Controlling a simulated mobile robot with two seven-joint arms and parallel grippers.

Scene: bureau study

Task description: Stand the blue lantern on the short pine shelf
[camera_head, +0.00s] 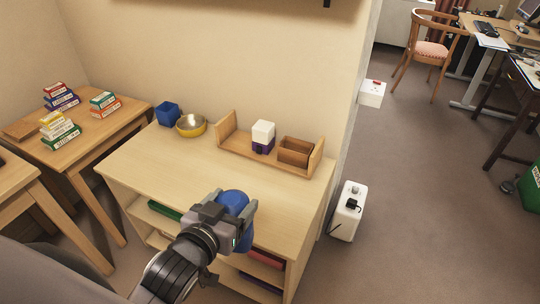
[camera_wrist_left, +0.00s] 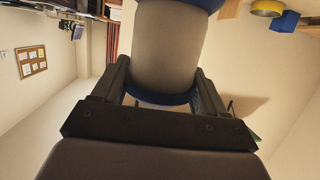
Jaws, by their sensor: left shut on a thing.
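The blue lantern (camera_head: 234,200) is held between the fingers of my left gripper (camera_head: 238,212), in front of and above the pale wooden bureau top. In the left wrist view the lantern (camera_wrist_left: 168,48) shows a grey body with blue bands at both ends, and the fingers are on either side of it. The short pine shelf (camera_head: 236,146) stands at the back right of the bureau, with raised ends. It carries a white and purple block (camera_head: 263,133) near its middle and a brown wooden box (camera_head: 294,152) at its right end. My right gripper is out of view.
A side table (camera_head: 90,130) at left holds several small boxes. A wall backs the bureau.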

